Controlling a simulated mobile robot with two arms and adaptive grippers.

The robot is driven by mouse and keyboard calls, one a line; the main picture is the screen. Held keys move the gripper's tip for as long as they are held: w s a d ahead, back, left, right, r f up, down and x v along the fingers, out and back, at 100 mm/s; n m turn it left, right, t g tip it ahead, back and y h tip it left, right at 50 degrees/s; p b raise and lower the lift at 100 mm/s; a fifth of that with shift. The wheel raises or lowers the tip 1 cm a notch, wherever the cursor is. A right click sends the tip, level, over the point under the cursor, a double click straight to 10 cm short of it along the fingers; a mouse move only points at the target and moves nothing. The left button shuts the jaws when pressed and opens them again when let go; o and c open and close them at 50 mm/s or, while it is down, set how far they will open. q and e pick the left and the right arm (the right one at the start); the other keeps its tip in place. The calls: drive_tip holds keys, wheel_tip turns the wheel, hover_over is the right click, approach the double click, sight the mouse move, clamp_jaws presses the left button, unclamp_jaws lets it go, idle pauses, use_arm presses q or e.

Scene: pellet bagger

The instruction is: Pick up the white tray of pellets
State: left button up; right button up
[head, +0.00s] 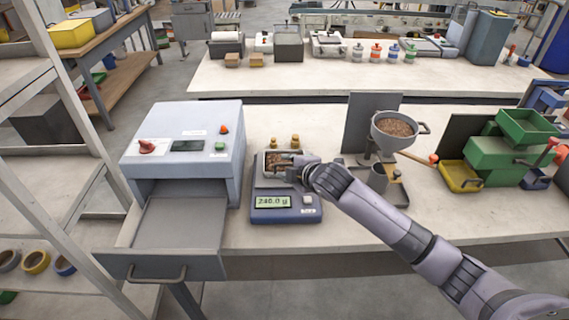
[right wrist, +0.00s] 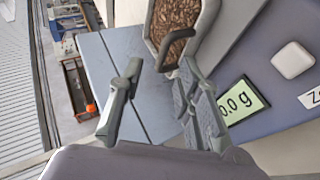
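The white tray (head: 264,164) of brown pellets sits on the blue-grey scale (head: 262,215), whose green display reads about 240.0 g. In the right wrist view the tray (right wrist: 207,28) shows at the top, partly cut off by the frame edge. My right gripper (head: 294,171) is at the tray's right front side in the head view and covers part of it. My left gripper is in neither view.
A grey machine (head: 183,135) with a pulled-out drawer (head: 160,268) stands left of the scale. Two small brass weights (head: 295,142) stand behind the tray. A hopper bowl (head: 398,138) of pellets and green bins (head: 500,155) stand to the right.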

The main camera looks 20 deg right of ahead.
drive_tip(key=shift+x, duration=1.2)
drive_tip(key=shift+a, duration=0.1)
drive_tip(key=shift+c, duration=0.2)
clamp_jaws()
